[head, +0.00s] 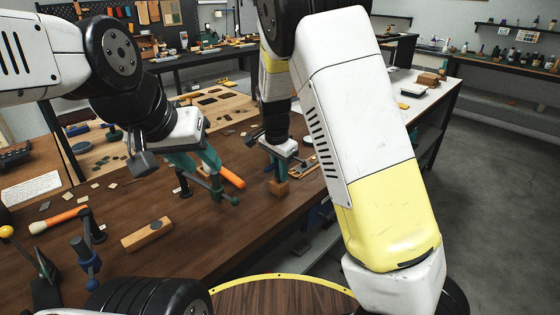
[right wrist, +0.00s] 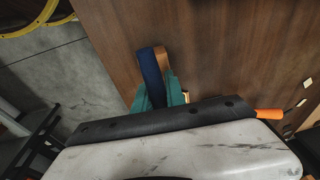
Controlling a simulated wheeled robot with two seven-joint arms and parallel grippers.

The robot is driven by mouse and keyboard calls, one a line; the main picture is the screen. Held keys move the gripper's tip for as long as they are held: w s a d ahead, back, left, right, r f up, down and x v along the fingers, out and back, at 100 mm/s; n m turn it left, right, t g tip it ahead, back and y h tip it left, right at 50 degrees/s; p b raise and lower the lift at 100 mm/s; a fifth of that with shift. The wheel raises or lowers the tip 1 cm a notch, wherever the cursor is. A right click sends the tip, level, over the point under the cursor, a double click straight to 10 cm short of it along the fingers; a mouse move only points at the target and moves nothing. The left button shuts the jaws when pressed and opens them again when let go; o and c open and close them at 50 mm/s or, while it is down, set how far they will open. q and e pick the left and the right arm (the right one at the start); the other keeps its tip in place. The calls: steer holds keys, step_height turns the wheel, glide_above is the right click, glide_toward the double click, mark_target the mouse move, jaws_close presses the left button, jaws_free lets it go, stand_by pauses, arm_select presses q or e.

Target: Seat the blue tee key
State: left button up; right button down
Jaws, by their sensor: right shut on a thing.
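The blue tee key (head: 88,262) appears to be the dark blue piece with rounded ends at the left front of the table.
A wooden block (head: 147,234) and an orange-handled tool (head: 58,220) lie on the brown table (head: 180,260). A dark lever with a yellow ball (head: 7,232) stands at the left edge. Small tiles are scattered farther back. My right arm hides much of the right side.

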steer(key=shift+f, duration=0.15)
steer(key=c, duration=1.3)
jaws_free()
steer(key=shift+s, duration=0.1)
steer(key=r, duration=0.5)
steer(key=s+r, duration=0.1)
steer(key=r, duration=0.1)
steer(key=shift+a+r, duration=0.35)
steer(key=shift+r, duration=0.05)
steer(key=s+d+r+n+t+y, duration=0.1)
steer(key=s+d+r+n, duration=0.2)
steer(key=s, duration=0.5)
steer(key=s+d+r+n+t+y, duration=0.1)
steer(key=s+d+r+n+t, duration=0.1)
steer(key=s+d+r, duration=0.3)
steer(key=s+d+r+n+t+y, duration=0.1)
steer(key=s+d+r+n, duration=0.3)
steer(key=s, duration=0.6)
steer(key=shift+s+d+r+n, duration=0.15)
steer(key=shift+s+d+n, duration=0.2)
steer(key=shift+d, duration=0.9)
